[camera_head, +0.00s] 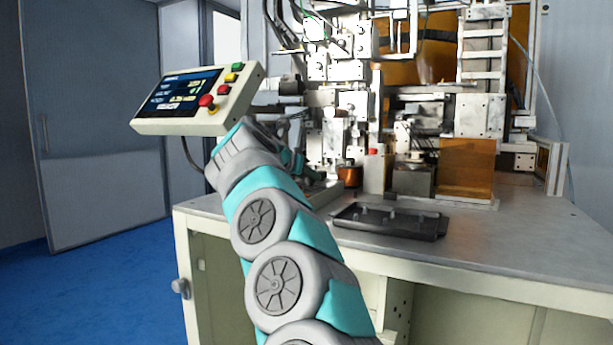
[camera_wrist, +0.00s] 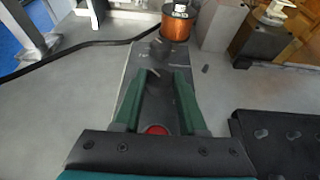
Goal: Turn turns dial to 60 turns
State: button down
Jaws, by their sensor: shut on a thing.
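In the wrist view, a narrow grey control panel (camera_wrist: 128,98) lies on the machine table, with two dark dials in line. My gripper (camera_wrist: 160,78) points down over the panel, its two green fingers on either side of the near dark dial (camera_wrist: 158,84) and shut on it. The far dial (camera_wrist: 159,47) stands free just beyond the fingertips. Its printed label is too small to read, so I cannot tell which dial is the turns dial. A red button (camera_wrist: 157,130) shows between the fingers. In the head view, my arm hides the dials and most of the gripper.
A copper coil (camera_wrist: 176,27) stands beyond the panel. A black tray with pegs (camera_head: 388,221) lies to the right on the table (camera_head: 500,240). A screen box with buttons (camera_head: 196,101) hangs at the left. The winding machine (camera_head: 480,60) fills the back. A black cable (camera_wrist: 75,48) runs left.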

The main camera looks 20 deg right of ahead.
jog(key=shift+n+t+y, duration=0.3)
jog(key=shift+n+y, duration=0.1)
jog(key=shift+s+d+n+t+y, duration=0.1)
jog(key=shift+s+n+t+y, duration=0.05)
jog(key=shift+n+t+y, duration=0.65)
jog(key=shift+s+d+n+t+y, duration=0.1)
jog(key=shift+n+t+y, duration=0.5)
jog(key=shift+n+y, duration=0.4)
jog(key=shift+d+n+t+y, duration=0.2)
jog(key=shift+n+t+y, duration=0.5)
jog(key=shift+n+y, duration=1.45)
jog(key=shift+d+y, duration=0.1)
jog(key=shift+y, duration=0.15)
jog(key=shift+c, duration=2.3)
grip_release()
jog(key=shift+s, duration=0.1)
jog(key=b+v, duration=0.1)
jog(key=v, duration=0.6)
jog(key=shift+s, duration=0.35)
